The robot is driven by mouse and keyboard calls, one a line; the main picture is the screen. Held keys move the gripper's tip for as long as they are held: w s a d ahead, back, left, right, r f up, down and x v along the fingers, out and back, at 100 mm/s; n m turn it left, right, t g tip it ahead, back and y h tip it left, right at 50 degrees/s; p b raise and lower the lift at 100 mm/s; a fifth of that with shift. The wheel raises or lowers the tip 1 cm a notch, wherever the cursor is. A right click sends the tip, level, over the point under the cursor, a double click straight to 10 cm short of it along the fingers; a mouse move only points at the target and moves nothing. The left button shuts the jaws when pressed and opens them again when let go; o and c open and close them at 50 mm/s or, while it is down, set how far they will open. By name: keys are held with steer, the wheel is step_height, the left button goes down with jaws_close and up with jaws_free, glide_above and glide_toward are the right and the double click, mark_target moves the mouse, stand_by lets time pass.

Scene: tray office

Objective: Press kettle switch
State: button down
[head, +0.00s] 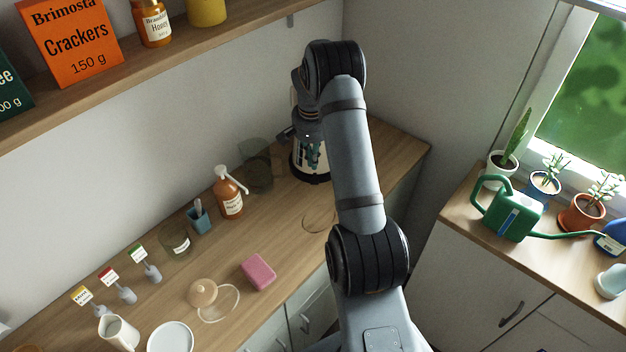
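The kettle (311,160) stands upright on the counter near the back corner in the head view. It has a pale body with a dark pattern and a black base. My arm reaches over to it, and the wrist covers its upper part. My gripper (303,128) is down at the kettle's top, small and mostly hidden by my own arm. I cannot tell whether its fingers are open or shut, or whether they touch the kettle. The kettle switch cannot be made out.
A dark see-through container (257,168) stands left of the kettle, then an amber pump bottle (229,196) and a blue cup (199,220). A pink sponge (258,272) lies nearer. A shelf (150,75) runs above. A green watering can (508,212) stands on the right counter.

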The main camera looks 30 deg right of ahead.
mark_target(314, 183)
steer(key=shift+f, duration=0.1)
steer(key=shift+w+d+f+b, duration=0.15)
steer(key=shift+f+b, duration=0.85)
steer(key=shift+f, duration=0.75)
steer(key=shift+w+d+f+b, duration=0.15)
steer(key=shift+f+b, duration=0.85)
steer(key=shift+f, duration=0.7)
step_height(314, 183, down, 2)
steer(key=shift+f+b, duration=0.1)
steer(key=shift+b, duration=1)
steer(key=shift+s+a+r+b, duration=0.35)
steer(key=shift+s+a, duration=0.2)
steer(key=shift+s, duration=0.1)
steer(key=shift+s+a+r+b, duration=0.2)
steer(key=shift+s+a+r, duration=0.15)
steer(key=shift+s+a, duration=0.2)
steer(key=shift+d, duration=0.1)
